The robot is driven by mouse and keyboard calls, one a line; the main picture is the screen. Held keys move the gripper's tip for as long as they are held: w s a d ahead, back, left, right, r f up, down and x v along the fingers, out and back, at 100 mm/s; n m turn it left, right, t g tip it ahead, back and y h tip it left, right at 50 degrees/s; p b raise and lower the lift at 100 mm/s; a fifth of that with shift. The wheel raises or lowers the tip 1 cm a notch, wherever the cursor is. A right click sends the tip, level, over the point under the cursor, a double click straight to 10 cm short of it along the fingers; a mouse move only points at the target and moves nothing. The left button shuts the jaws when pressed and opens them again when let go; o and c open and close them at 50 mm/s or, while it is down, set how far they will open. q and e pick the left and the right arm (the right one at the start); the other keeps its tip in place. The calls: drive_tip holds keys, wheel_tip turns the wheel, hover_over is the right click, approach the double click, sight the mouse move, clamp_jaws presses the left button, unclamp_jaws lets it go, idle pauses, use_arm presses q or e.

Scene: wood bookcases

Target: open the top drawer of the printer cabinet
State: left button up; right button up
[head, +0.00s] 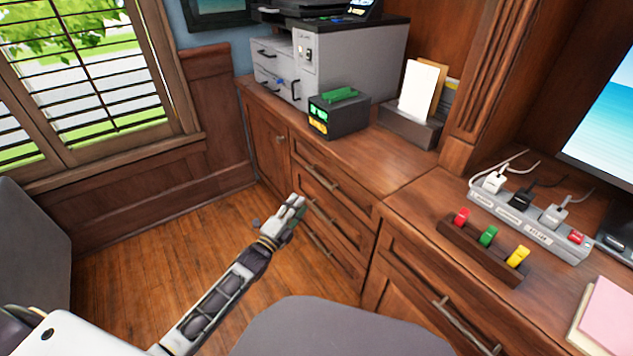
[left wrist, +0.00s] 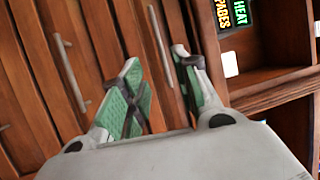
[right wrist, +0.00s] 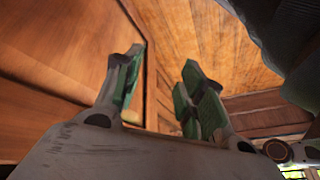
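The printer cabinet (head: 345,195) is brown wood with a stack of drawers under the printer. The top drawer (head: 340,190) appears closed, with a metal bar handle (head: 320,178). My left gripper (head: 291,208) is in front of the drawers. In the left wrist view its fingers (left wrist: 157,72) are apart, with the top drawer's handle (left wrist: 158,40) seen between them; contact cannot be told. A lower drawer's handle (left wrist: 72,70) lies to the left there. My right gripper (right wrist: 160,75) is open and empty in the right wrist view, near a wood panel; it is not in the head view.
A grey printer (head: 345,60), a dark box with bright labels (head: 338,117) and a paper holder (head: 410,125) stand on top. A power strip (head: 530,225) lies on the counter at the right. A grey chair (head: 335,328) is in front. Wooden floor (head: 170,260) is clear at left.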

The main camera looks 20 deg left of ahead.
use_arm(q)
drive_tip(key=b+x, duration=0.4)
drive_tip(key=x, duration=0.8)
drive_tip(key=shift+w, duration=0.25)
use_arm(e)
wheel_tip(320, 180, down, 8)
drive_tip(key=a+t+y, duration=0.1)
drive_tip(key=shift+a+m+t, duration=0.25)
drive_tip(key=shift+m+t, duration=0.05)
drive_tip(key=shift+m, duration=0.1)
use_arm(q)
drive_tip(key=shift+c, duration=0.5)
clamp_jaws()
use_arm(e)
drive_tip(key=shift+w+a+r, duration=0.1)
drive_tip(key=shift+w+r, duration=0.05)
drive_tip(key=shift+w, duration=0.05)
drive_tip(key=shift+w, duration=0.1)
